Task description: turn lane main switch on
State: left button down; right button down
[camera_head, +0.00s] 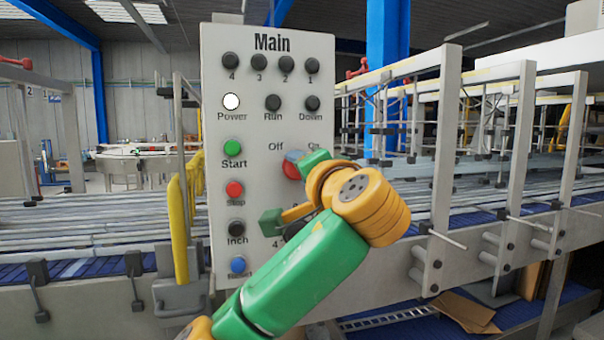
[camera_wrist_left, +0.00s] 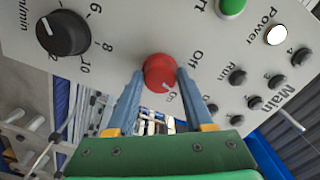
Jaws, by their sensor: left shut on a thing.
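The main switch is a round red knob (camera_head: 291,170) on the grey panel headed Main (camera_head: 268,75), below the labels Off and On. The wrist view shows the red knob (camera_wrist_left: 158,70) between the two blue fingers of my left gripper (camera_wrist_left: 160,78), which is shut on it. A small pale mark on the knob appears on its side near the On label; its exact angle is hard to tell. In the head view my left gripper (camera_head: 297,160) is at the knob, partly hidden by my wrist. My right gripper is not in view.
The Power lamp (camera_head: 231,102) is white. Green Start (camera_head: 232,148), red Stop (camera_head: 235,189) and other buttons sit left of the knob. A black speed dial (camera_wrist_left: 62,33) is nearby, mostly hidden by my arm in the head view. Conveyor rails (camera_head: 95,222) flank the panel.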

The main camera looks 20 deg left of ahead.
pick_arm(q)
jog(key=m, duration=0.5)
jog(key=shift+r+m, duration=0.1)
jog(key=shift+m, duration=0.3)
dwell(0.4)
jog(key=shift+c, duration=1.4)
grip_release()
